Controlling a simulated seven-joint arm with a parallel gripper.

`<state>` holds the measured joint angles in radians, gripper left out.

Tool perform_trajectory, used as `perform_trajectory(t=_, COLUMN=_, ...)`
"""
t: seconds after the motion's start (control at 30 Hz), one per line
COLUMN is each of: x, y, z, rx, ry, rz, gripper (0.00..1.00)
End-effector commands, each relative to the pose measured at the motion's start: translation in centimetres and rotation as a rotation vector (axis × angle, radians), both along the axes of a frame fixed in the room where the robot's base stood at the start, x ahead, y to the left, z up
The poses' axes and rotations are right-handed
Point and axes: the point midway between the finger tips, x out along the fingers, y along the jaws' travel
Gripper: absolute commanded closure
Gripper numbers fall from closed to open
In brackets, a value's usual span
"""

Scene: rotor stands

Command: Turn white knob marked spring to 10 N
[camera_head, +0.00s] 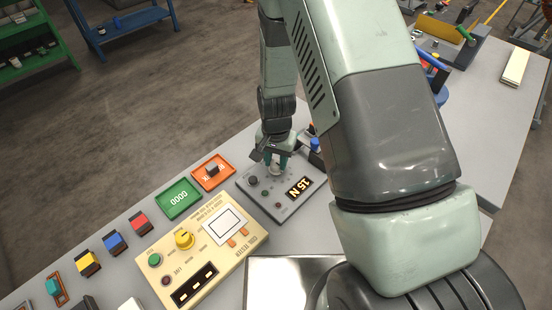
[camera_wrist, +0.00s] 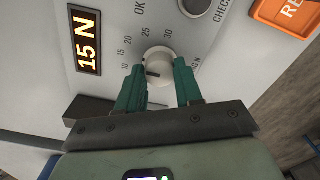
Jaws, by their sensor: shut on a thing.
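The white knob (camera_wrist: 158,64) sits on a grey panel (camera_wrist: 105,12), inside a printed scale with 10, 15, 20, 25 and 30. A small dark mark shows on its face; I cannot tell exactly which number it points to. The lit display (camera_wrist: 87,42) reads 15 N, and it shows in the head view (camera_head: 299,187) too. My gripper (camera_wrist: 160,78) has its two green fingers on either side of the knob, shut on it. In the head view my gripper (camera_head: 275,163) reaches down onto the panel's far part, and the fingers partly hide the knob.
A dark round button (camera_wrist: 194,6) marked CHECK is close to the knob. An orange tray (camera_head: 212,174), a green tray (camera_head: 178,198) and a cream coil tester (camera_head: 212,250) stand left of the panel. My arm covers much of the table's right side.

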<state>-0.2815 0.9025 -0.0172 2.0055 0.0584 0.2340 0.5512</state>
Motion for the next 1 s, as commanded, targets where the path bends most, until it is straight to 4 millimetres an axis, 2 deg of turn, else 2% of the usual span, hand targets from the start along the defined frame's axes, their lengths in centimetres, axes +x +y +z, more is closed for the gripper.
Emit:
perform_trajectory(t=0.27, x=-0.01, y=0.00, z=0.03, rx=0.000, ry=0.000, rz=0.049, gripper=0.95)
perform_trajectory(t=1.0, x=-0.02, y=0.01, z=0.05, rx=0.000, ry=0.001, rz=0.478, gripper=0.95)
